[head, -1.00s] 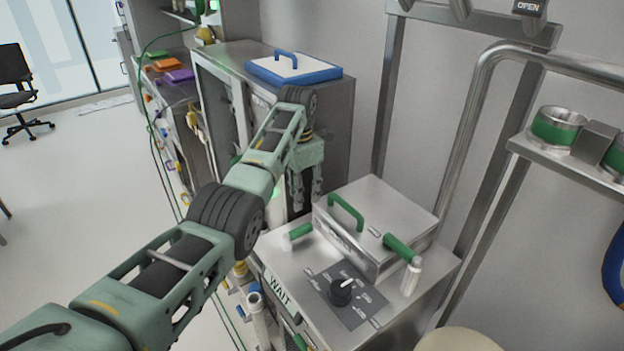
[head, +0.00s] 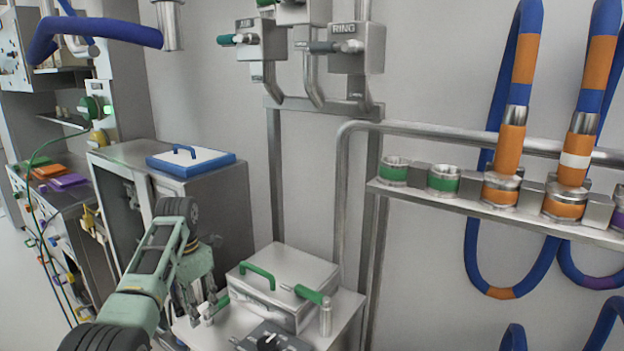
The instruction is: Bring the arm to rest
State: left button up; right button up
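My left arm comes in from the lower left of the head view. Its gripper (head: 197,302) points down beside the left side of a metal box (head: 285,285) with green handles. Its two fingers are spread apart with nothing seen between them. The fingertips are near a small white-and-green handle, and I cannot tell whether they touch it. My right gripper is not in view.
Behind the arm is a grey cabinet (head: 225,200) with a blue-and-white lid (head: 190,161) on top. A wall rail (head: 500,210) carries orange and blue hoses.

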pick_arm(q)
jog(key=s+d+f+m+t, duration=0.1)
jog(key=s+f+m, duration=0.7)
jog(key=f, duration=0.2)
jog(key=s+d+f+m+t, duration=0.1)
jog(key=s+d+f+m, duration=0.1)
jog(key=s+f+m, duration=0.75)
jog(key=s+d+r+m+t, duration=0.1)
jog(key=s+d+r+m, duration=0.1)
jog(key=s+m, duration=0.75)
jog(key=s+d+r+m+t, duration=0.15)
jog(key=s+m, duration=0.25)
jog(key=s, duration=1.1)
notch_tip(320, 180, down, 26)
jog(key=g, duration=0.2)
jog(key=s+a+f+g, duration=0.1)
jog(key=s+a+f, duration=0.1)
jog(key=s+f, duration=1.5)
jog(key=shift+s+a+f+m, duration=0.2)
jog(key=shift+s+a+m, duration=0.15)
jog(key=shift+s, duration=0.25)
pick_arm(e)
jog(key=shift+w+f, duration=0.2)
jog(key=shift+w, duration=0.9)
